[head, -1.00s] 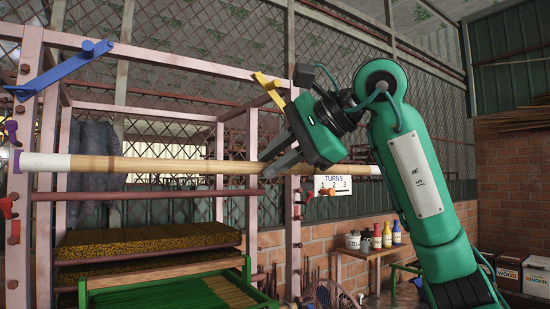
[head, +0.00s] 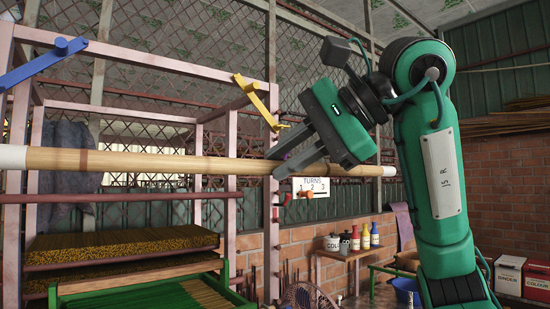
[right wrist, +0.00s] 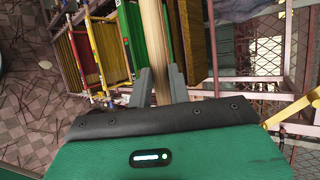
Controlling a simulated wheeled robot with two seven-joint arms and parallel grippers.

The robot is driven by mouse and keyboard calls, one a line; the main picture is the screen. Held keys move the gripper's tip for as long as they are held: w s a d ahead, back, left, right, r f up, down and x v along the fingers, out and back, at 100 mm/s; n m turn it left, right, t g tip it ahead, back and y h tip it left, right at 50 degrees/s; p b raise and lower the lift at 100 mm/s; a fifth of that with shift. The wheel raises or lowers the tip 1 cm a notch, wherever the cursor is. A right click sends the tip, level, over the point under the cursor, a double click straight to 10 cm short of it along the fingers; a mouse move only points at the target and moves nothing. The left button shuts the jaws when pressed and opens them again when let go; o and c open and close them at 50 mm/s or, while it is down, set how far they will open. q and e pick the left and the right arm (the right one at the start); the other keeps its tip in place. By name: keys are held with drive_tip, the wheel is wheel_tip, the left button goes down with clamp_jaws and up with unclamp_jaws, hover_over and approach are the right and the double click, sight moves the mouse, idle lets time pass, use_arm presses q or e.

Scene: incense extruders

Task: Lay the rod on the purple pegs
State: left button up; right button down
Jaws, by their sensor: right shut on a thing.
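The rod (head: 150,163) is long and bamboo-coloured with white end bands. It spans the head view almost level, in front of the rack's posts; its left end is cut off by the picture edge. My right gripper (head: 274,166) is shut on the rod near the rack's right post. The right wrist view shows the rod (right wrist: 155,40) between its two fingers (right wrist: 158,86). A small purple bit (head: 287,156) shows behind the fingers, perhaps the right purple peg. The left purple peg is out of view. My left gripper is not in view.
The pink rack's right post (head: 272,110) carries a yellow bracket (head: 257,102) above the rod and a red peg (head: 283,198) below it. A blue bracket (head: 42,65) sticks out at upper left. A green tray (head: 150,297) stands low. Bottles (head: 365,237) stand on a side table.

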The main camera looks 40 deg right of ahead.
drive_tip(key=s, duration=0.9)
drive_tip(key=shift+d, duration=0.15)
drive_tip(key=shift+p, duration=0.35)
idle(0.9)
